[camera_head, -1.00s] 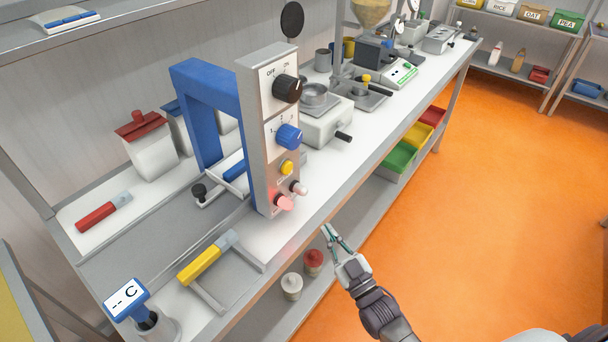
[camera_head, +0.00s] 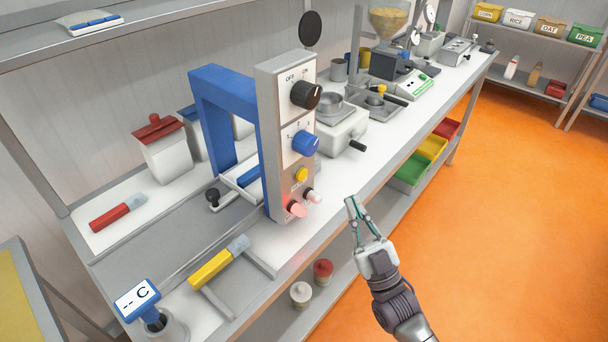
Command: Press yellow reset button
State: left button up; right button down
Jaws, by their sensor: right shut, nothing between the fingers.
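The yellow reset button (camera_head: 302,174) sits on the front of the grey control panel (camera_head: 270,120), below the blue knob (camera_head: 305,143) and above two small lamps. The lower-left lamp (camera_head: 296,208) glows pink-red; the other lamp (camera_head: 312,195) looks pale. A black OFF/ON knob (camera_head: 306,95) is at the top. My right gripper (camera_head: 353,201) is shut and empty, to the right of the panel and lower than the button, apart from it. My left gripper is not in view.
A blue frame (camera_head: 225,90) stands behind the panel. A yellow-handled tool (camera_head: 212,268) and a red-handled tool (camera_head: 117,212) lie on the bench. A white machine with a black handle (camera_head: 342,132) stands right of the panel. Open orange floor (camera_head: 490,230) lies to the right.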

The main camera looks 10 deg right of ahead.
aim_at(302, 174)
jog(key=w+a+b, duration=0.2)
jog(key=w+a, duration=0.3)
jog(key=w, duration=0.2)
jog(key=shift+a, duration=0.2)
jog(key=shift+s, duration=0.1)
dwell(1.2)
jog(key=shift+b, duration=0.3)
jog(key=shift+w+a, duration=0.25)
jog(key=shift+w, duration=0.15)
jog(key=shift+w+a+b, duration=0.3)
jog(key=shift+w, duration=0.05)
dwell(0.5)
jog(key=shift+s+d, duration=0.1)
jog(key=shift+s, duration=0.05)
jog(key=shift+s+d+p, duration=0.35)
jog(key=shift+s+d, duration=0.1)
jog(key=shift+s, duration=0.15)
